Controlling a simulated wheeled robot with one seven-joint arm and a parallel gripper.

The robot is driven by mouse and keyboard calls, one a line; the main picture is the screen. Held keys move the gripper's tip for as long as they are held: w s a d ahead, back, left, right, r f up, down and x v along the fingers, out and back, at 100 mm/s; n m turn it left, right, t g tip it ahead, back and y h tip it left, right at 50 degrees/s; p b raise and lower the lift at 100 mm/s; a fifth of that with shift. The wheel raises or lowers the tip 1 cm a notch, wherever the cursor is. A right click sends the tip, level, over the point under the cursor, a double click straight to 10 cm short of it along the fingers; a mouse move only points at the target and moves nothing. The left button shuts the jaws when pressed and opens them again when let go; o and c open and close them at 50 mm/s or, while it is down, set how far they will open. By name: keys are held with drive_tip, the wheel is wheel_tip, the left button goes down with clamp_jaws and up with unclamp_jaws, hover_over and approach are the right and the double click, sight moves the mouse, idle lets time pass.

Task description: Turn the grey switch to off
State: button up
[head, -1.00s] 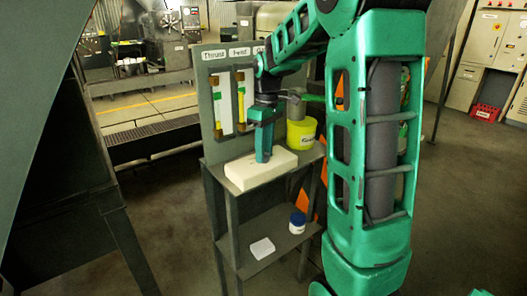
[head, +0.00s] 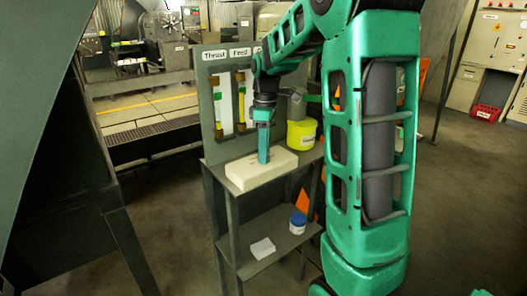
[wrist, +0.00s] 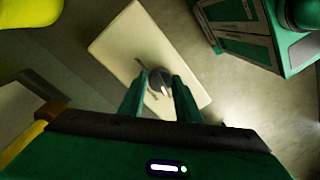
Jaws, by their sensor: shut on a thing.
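The cream box (head: 262,172) lies on the top shelf of a grey stand, and it also shows in the wrist view (wrist: 118,45). The grey switch (wrist: 160,80) is a rounded knob on the box's top face, with dark marks beside it. My gripper (head: 263,158) points straight down onto the box. In the wrist view, the two green fingers of my gripper (wrist: 160,84) stand on either side of the knob, shut on it. In the head view the fingers hide the switch. I cannot read which setting the switch is at.
A yellow bucket (head: 301,134) stands behind and right of the box. A panel with labelled gauge tubes (head: 225,105) rises behind the shelf. The lower shelf (head: 255,232) holds a blue-and-white jar (head: 298,222) and a white block (head: 262,248). My arm covers the right of the stand.

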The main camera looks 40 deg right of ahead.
drive_tip(key=shift+d, duration=0.15)
drive_tip(key=o, duration=0.8)
drive_tip(key=shift+w, duration=0.1)
drive_tip(key=r, duration=1)
drive_tip(key=shift+w+d+r, duration=0.25)
drive_tip(key=shift+r, duration=0.1)
drive_tip(key=s+a+f+m, duration=0.1)
drive_tip(key=s+f+m, duration=0.3)
drive_tip(key=s, duration=0.6)
drive_tip(key=s+a+f+m, duration=0.1)
drive_tip(key=s+f+m, duration=0.4)
drive_tip(key=s, duration=0.4)
drive_tip(key=s+a+f+m, duration=0.1)
drive_tip(key=s+f+m, duration=0.3)
drive_tip(key=s, duration=0.6)
drive_tip(key=shift+s+f+m+t, duration=0.3)
drive_tip(key=shift+s+m, duration=0.05)
drive_tip(key=shift+m, duration=0.75)
